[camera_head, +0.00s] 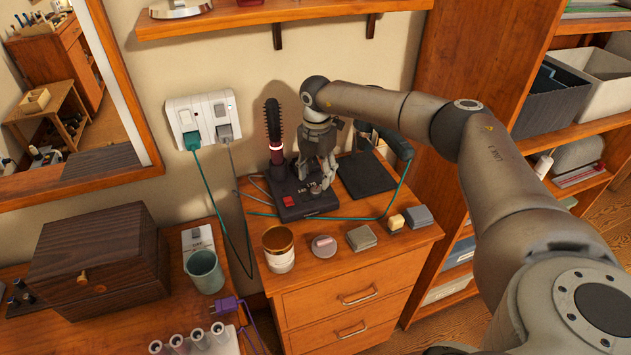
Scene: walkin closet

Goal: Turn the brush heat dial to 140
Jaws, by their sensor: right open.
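The brush heat base (296,211) is a dark box with a red switch and small markings, on top of the wooden drawer cabinet. A hot brush (273,128) with dark bristles and a dark red handle stands upright at its back left. My right gripper (318,186) points down at the right part of the base, with its open fingers around or just above the dial (316,188). The fingers hide most of the dial, so I cannot read its setting or tell if they touch it. My left gripper is not in view.
A cup (279,249), a round tin (323,246) and small blocks (361,238) line the cabinet's front. A black mat (367,174) lies behind. Cords run from the wall outlet (203,119). A wooden box (97,256) stands left; a shelf (257,19) hangs above.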

